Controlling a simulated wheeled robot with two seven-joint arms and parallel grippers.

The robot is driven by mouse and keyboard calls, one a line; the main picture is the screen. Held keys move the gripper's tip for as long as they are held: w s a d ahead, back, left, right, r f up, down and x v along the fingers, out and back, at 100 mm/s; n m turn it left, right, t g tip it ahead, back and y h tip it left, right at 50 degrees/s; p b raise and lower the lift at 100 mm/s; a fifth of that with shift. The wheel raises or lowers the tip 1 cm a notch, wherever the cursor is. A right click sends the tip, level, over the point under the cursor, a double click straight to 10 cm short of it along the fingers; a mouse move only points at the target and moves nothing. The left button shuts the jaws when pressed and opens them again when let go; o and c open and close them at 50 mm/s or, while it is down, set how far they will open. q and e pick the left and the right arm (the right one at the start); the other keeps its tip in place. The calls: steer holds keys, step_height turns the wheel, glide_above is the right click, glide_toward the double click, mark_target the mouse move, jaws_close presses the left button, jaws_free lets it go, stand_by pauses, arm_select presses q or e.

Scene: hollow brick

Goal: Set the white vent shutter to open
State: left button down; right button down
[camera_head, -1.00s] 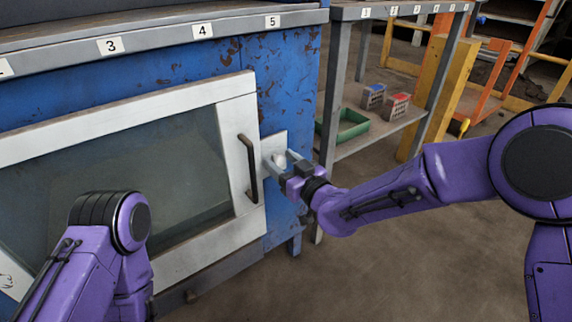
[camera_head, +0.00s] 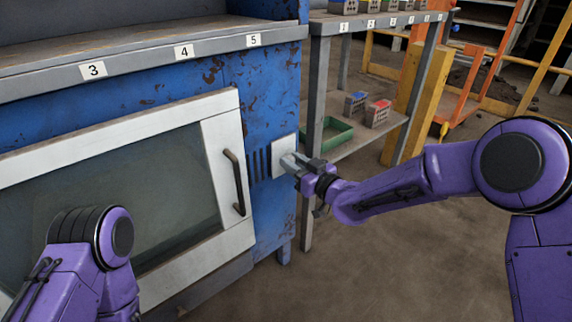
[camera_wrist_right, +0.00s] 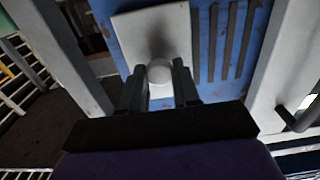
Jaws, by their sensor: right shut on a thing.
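The white vent shutter (camera_head: 284,152) is a flat plate on the blue cabinet side, right of the glazed door. It stands right of the dark vent slots (camera_head: 258,164), several of which are uncovered. The right wrist view shows the shutter plate (camera_wrist_right: 140,33), its round white knob (camera_wrist_right: 159,71) and the bare slots (camera_wrist_right: 226,45). My right gripper (camera_head: 293,163) is shut on the knob, one finger on each side, as the right wrist view (camera_wrist_right: 160,84) shows. My left arm is at the lower left of the head view; its gripper is out of sight.
The white-framed door (camera_head: 228,187) with its dark handle (camera_head: 235,182) is just left of the slots. A grey shelf rack (camera_head: 314,100) with a green tray (camera_head: 334,132) and bricks (camera_head: 377,113) stands at the right. Floor (camera_head: 400,260) in front is open.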

steer(key=shift+w+d+r, duration=0.1)
steer(key=shift+w+d, duration=0.05)
steer(key=shift+d, duration=0.1)
steer(key=c, duration=0.8)
jaws_free()
steer(key=shift+d, duration=0.1)
steer(key=shift+s+d, duration=0.15)
steer(key=shift+s, duration=0.1)
steer(key=p+v, duration=0.2)
steer(key=v, duration=0.8)
